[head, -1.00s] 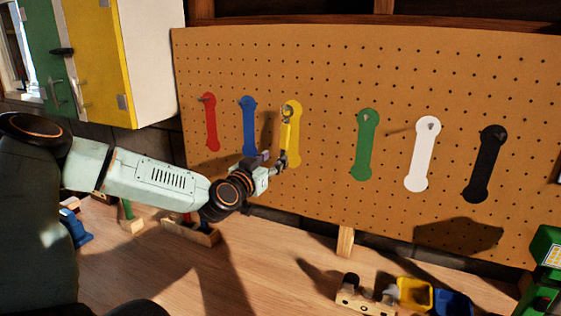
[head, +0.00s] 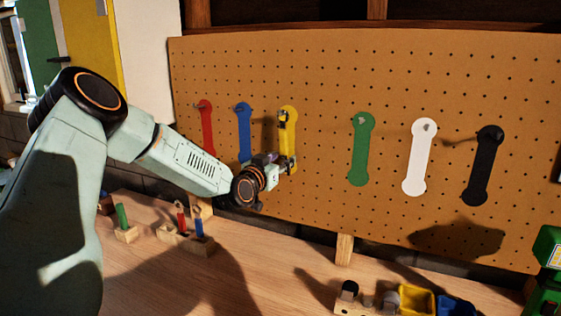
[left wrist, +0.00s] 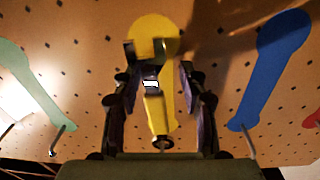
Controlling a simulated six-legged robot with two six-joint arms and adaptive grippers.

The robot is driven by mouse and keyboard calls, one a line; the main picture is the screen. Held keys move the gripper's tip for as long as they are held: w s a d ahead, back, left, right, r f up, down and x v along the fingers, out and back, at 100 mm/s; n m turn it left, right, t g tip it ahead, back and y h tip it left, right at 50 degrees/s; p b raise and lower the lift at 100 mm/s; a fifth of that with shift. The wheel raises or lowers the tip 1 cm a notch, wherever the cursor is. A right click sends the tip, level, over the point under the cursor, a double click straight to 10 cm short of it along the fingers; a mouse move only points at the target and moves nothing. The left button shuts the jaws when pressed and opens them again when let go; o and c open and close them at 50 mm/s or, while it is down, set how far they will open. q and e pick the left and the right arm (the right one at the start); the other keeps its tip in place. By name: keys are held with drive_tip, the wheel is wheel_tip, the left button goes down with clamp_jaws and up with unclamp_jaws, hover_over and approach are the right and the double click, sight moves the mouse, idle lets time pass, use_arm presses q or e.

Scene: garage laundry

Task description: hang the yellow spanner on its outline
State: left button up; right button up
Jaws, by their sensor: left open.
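The yellow outline (head: 289,150) is painted on the pegboard, between the blue and green outlines. The yellow spanner (head: 283,118) is at the upper part of that outline, roughly upright. In the left wrist view its yellow handle (left wrist: 157,112) lies over the outline (left wrist: 153,28), and its ring end appears at a peg; whether the peg passes through is too small to tell. My left gripper (head: 287,162) is open at the lower part of the outline, its dark fingers (left wrist: 157,78) on either side of the spanner with gaps showing. My right gripper is out of view.
The pegboard (head: 320,75) also carries red, blue (head: 243,130), green (head: 361,150), white (head: 420,160) and black (head: 483,168) outlines with pegs. Wooden blocks with coloured pieces (head: 186,240) stand on the bench (head: 240,285). Yellow (head: 416,299) and blue bins are at the front right.

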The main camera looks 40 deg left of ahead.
use_arm(q)
drive_tip(key=shift+s+r, duration=0.2)
drive_tip(key=shift+s, duration=0.25)
drive_tip(key=shift+c, duration=1.2)
drive_tip(key=shift+w+a+f, duration=0.2)
drive_tip(key=c, duration=0.3)
drive_tip(key=shift+w+f, duration=0.15)
drive_tip(key=shift+w, duration=0.25)
drive_tip(key=c, duration=0.3)
drive_tip(key=shift+s+d, duration=0.25)
clamp_jaws()
drive_tip(key=shift+a, duration=0.1)
drive_tip(key=shift+s, duration=0.1)
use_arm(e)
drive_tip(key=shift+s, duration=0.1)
